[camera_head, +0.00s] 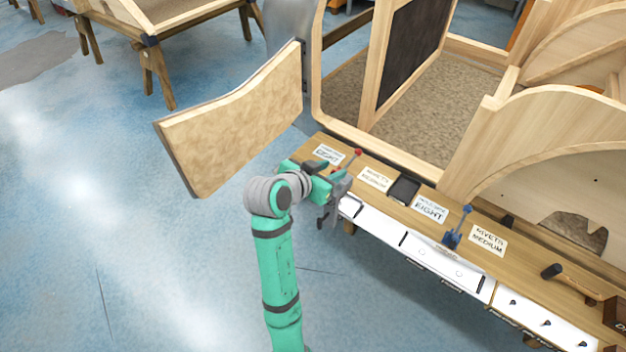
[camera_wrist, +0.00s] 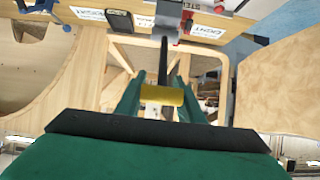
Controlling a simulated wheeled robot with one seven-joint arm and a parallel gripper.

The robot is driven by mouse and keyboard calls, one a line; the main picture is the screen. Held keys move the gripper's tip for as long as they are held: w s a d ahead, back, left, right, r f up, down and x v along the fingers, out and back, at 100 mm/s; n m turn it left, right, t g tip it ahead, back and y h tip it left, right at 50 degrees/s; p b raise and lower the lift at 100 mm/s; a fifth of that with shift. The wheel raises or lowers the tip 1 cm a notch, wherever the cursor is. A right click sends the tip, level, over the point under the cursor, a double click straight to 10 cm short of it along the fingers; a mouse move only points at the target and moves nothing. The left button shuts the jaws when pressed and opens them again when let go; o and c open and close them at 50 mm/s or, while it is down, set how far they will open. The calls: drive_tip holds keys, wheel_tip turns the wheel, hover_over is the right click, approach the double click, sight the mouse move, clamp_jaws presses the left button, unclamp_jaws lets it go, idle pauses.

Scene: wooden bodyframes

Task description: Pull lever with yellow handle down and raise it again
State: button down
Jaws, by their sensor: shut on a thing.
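The yellow handle (camera_wrist: 162,95) is a short bar on a dark lever rod (camera_wrist: 163,62), centred in the wrist view. It lies between the two green fingers of my gripper (camera_wrist: 162,88), which is shut on it. In the head view my gripper (camera_head: 335,188) is at the left end of the wooden bench, by its front edge. The yellow handle is hidden there behind the gripper.
A red-tipped lever (camera_head: 355,156) stands just beyond my gripper. A blue lever (camera_head: 458,228) stands farther right on the bench (camera_head: 405,210), among label cards. A wooden panel (camera_head: 235,120) stands left of the bench.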

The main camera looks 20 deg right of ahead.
drive_tip(key=shift+w+d, duration=0.25)
drive_tip(key=shift+d, duration=0.3)
drive_tip(key=shift+s+d+f, duration=0.1)
drive_tip(key=shift+f, duration=0.1)
idle(0.7)
drive_tip(key=c, duration=1.2)
unclamp_jaws()
drive_tip(key=shift+r, duration=0.1)
drive_tip(key=shift+a+r, duration=0.2)
drive_tip(key=shift+a, duration=0.1)
drive_tip(key=v, duration=1)
